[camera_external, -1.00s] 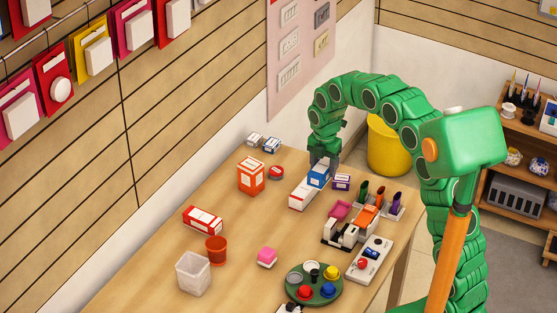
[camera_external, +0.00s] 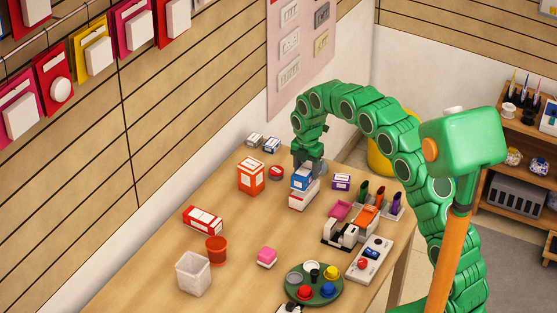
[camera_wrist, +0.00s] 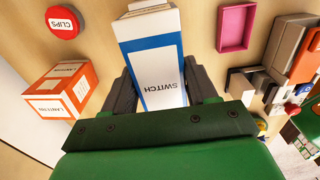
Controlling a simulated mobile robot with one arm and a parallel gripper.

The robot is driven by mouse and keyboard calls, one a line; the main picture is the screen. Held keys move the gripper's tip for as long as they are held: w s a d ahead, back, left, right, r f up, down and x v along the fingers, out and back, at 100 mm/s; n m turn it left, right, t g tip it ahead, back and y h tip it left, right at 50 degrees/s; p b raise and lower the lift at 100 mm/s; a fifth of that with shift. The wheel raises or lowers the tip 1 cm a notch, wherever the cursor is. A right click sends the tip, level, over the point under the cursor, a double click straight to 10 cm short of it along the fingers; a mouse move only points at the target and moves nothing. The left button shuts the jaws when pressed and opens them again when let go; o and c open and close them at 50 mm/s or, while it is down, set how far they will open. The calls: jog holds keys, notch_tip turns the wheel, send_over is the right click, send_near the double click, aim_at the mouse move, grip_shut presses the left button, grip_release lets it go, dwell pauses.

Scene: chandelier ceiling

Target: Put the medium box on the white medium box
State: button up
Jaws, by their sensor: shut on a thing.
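The medium box, blue and white with a SWITCH label, is in my gripper (camera_external: 308,161). In the external view the box (camera_external: 301,180) is directly above the white medium box (camera_external: 303,199), which has a red stripe. I cannot tell whether the two boxes touch. In the wrist view the SWITCH box (camera_wrist: 160,75) sits between the two dark fingers of my gripper (camera_wrist: 158,88), which are shut on its sides. The white box is mostly hidden behind it there.
An orange and white box (camera_external: 251,175) and a red round tin (camera_external: 276,172) stand to the left. A purple box (camera_external: 342,181) and a pink tray (camera_external: 339,210) are to the right. The table in front of the white box is clear.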

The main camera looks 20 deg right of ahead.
aim_at(306, 167)
jog(key=shift+w+a+f, duration=0.1)
jog(key=shift+w+f, duration=0.25)
jog(key=shift+f, duration=1.55)
jog(key=o, duration=1.1)
jog(key=shift+f, duration=0.1)
notch_tip(306, 167, up, 12)
jog(key=shift+f, duration=0.2)
jog(key=shift+r, duration=0.35)
jog(key=shift+s, duration=0.1)
